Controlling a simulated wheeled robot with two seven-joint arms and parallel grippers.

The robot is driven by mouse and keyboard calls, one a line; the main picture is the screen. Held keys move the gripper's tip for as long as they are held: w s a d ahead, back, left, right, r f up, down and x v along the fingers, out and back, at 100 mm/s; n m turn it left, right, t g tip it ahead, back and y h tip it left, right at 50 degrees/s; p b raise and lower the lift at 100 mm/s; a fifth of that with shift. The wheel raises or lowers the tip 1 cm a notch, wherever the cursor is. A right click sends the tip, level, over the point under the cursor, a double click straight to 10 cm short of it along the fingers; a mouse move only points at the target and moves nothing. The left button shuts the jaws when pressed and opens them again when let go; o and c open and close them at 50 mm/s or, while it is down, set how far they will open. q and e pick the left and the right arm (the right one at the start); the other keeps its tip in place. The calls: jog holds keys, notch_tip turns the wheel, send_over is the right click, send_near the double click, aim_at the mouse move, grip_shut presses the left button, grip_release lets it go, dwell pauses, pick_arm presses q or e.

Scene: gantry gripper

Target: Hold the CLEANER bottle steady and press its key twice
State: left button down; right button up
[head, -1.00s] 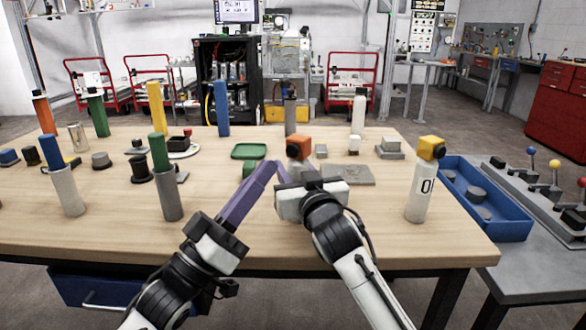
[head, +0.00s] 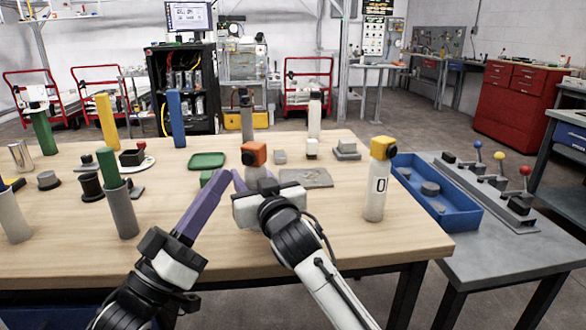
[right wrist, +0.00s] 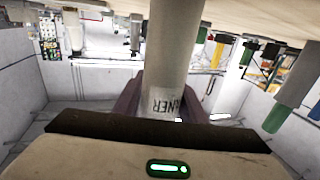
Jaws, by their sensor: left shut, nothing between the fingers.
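The CLEANER bottle (head: 253,172) has an orange top with a dark key part (head: 254,153). In the right wrist view its pale body (right wrist: 172,60) stands between my right fingers, with the end of its label readable upside down. My right gripper (right wrist: 165,100) is shut on the bottle, a finger against each side. In the head view my right gripper (head: 262,190) hides the bottle's lower part. My left gripper (head: 228,176) is shut and empty, its purple fingertips just left of the bottle and below its top.
A white bottle with a yellow top (head: 375,190) stands at the table's right. A grey plate (head: 305,178) lies behind my right gripper, a green tray (head: 207,160) further left. Coloured posts stand on the left. A blue bin (head: 440,208) sits on the side bench. The front right tabletop is clear.

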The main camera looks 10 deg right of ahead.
jog(key=o, duration=0.3)
jog(key=v, duration=1.2)
